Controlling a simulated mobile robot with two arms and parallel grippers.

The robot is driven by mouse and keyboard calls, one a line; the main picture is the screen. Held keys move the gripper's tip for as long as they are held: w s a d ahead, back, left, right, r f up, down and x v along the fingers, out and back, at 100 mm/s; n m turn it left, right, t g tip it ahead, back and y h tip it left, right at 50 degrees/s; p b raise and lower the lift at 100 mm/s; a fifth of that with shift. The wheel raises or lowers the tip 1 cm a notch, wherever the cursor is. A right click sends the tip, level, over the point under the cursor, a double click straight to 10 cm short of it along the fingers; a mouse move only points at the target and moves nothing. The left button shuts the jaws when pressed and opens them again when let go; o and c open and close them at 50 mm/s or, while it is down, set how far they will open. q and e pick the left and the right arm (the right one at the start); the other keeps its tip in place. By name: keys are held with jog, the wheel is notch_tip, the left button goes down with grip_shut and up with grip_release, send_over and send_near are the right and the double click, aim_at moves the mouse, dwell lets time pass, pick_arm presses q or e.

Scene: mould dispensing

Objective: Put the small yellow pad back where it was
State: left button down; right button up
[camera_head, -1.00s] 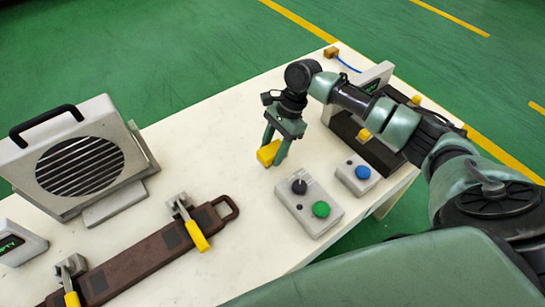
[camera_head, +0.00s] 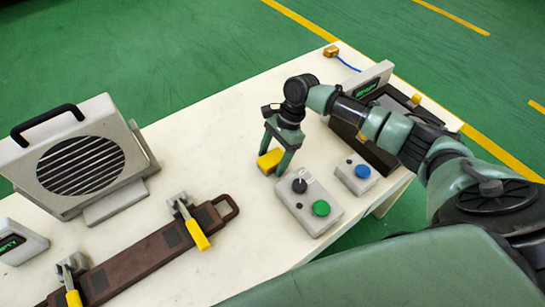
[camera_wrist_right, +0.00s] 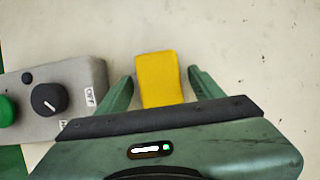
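The small yellow pad (camera_head: 270,161) is on the cream table, left of the grey box with the black knob. My right gripper (camera_head: 276,157) points down over it, one finger on each side. In the right wrist view the pad (camera_wrist_right: 159,80) shows between the two fingers of the right gripper (camera_wrist_right: 161,80). The fingers are spread, with a clear gap on both sides of the pad. My left gripper is not in view.
The grey control box (camera_head: 308,205) with black knob and green button is close to the right gripper. A blue-button box (camera_head: 357,174) stands right of it. A brown bar (camera_head: 150,255) with yellow-handled clamps and a grilled unit (camera_head: 85,150) are at left. The table's back middle is clear.

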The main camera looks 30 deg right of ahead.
jog(key=shift+r, duration=0.1)
jog(key=b+v, duration=0.1)
jog(key=v, duration=1.1)
jog(key=shift+r, duration=0.1)
